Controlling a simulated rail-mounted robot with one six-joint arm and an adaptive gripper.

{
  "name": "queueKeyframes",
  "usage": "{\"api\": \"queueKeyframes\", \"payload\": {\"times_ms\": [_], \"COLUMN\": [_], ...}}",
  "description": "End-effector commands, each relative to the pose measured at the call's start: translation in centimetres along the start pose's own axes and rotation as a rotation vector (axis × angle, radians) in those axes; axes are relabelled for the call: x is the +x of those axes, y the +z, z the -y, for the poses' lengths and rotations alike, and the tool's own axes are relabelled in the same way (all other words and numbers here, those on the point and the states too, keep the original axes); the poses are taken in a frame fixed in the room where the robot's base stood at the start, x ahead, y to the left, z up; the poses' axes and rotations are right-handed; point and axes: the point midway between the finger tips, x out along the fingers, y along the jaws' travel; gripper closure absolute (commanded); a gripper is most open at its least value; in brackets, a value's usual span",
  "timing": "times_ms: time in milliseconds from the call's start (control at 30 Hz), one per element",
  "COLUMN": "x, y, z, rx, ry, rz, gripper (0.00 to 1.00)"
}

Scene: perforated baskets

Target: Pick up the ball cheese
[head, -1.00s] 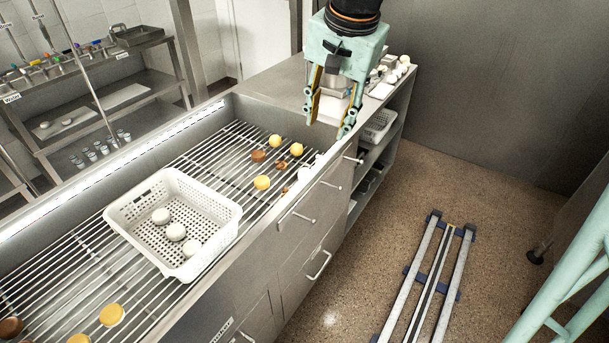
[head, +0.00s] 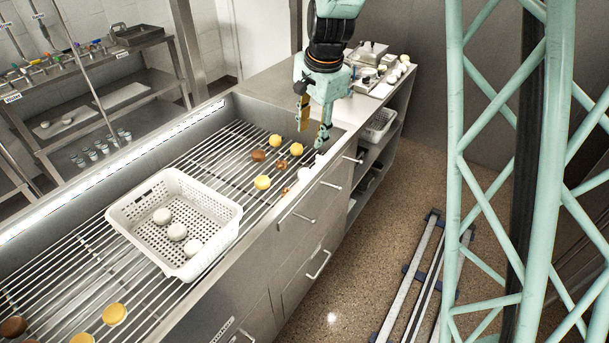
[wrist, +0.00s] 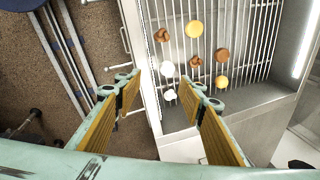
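Several small rounded foods lie on the wire rack (head: 215,160); none is labelled, so I cannot tell for certain which is the ball cheese. A white roundish piece (head: 303,174) lies at the rack's right edge and shows in the wrist view (wrist: 168,68). A second white piece (wrist: 170,95) lies beside it, lumpier. Yellow rounds (head: 275,141), (head: 296,149), (head: 262,182) and brown pieces (head: 258,155) lie close by. My gripper (head: 313,126) is open and empty above the rack's far right end. In the wrist view its fingers (wrist: 165,88) are spread wide, with white pieces showing between them.
A white perforated basket (head: 123,213) with three white rounds stands on the rack. More yellow and brown rounds (head: 113,314) lie at the near left. The steel counter edge (head: 255,222) borders the rack. A counter with containers (head: 370,55) stands beyond my gripper.

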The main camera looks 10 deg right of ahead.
Motion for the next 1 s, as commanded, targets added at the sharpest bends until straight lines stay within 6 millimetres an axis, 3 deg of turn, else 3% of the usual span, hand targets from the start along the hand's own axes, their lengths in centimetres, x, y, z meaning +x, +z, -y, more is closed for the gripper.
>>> {"api": "queueKeyframes", "payload": {"times_ms": [600, 800, 1000], "x": [11.3, 13.4, 14.2], "y": [-2.4, -2.7, -2.9], "z": [3.3, 3.8, 3.9], "rx": [0.231, 0.276, 0.292], "ry": [0.021, 0.023, 0.024], "rz": [0.006, 0.006, 0.006], "gripper": [0.63, 0.63, 0.63]}}
